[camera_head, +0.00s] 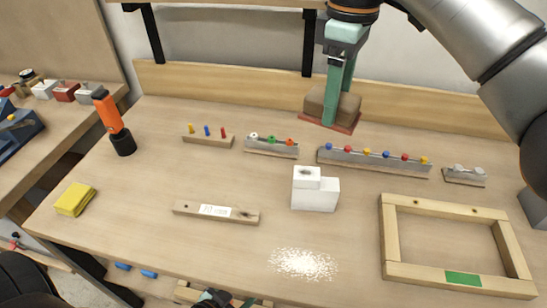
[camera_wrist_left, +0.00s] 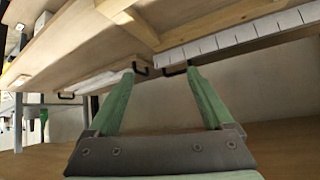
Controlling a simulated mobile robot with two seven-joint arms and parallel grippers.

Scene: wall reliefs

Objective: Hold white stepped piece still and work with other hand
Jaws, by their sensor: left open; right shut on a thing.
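The white stepped piece (camera_head: 314,196) stands upright on the workbench near its middle, with a dark hole in its higher step. Neither gripper touches it. My right gripper (camera_head: 338,97) is shut on a brown block with a reddish underside (camera_head: 346,108), held above the back of the bench, behind the white piece. My left gripper (camera_head: 222,301) shows only in part at the bottom edge of the head view, low at the bench front. In the left wrist view its green fingers (camera_wrist_left: 158,95) are apart with nothing between them.
White powder (camera_head: 302,263) lies in front of the white piece. A wooden frame (camera_head: 390,240) is at right, a labelled wood strip (camera_head: 245,216) and yellow pad (camera_head: 75,199) at left. An orange-black tool (camera_head: 112,122) and peg racks (camera_head: 372,161) stand farther back.

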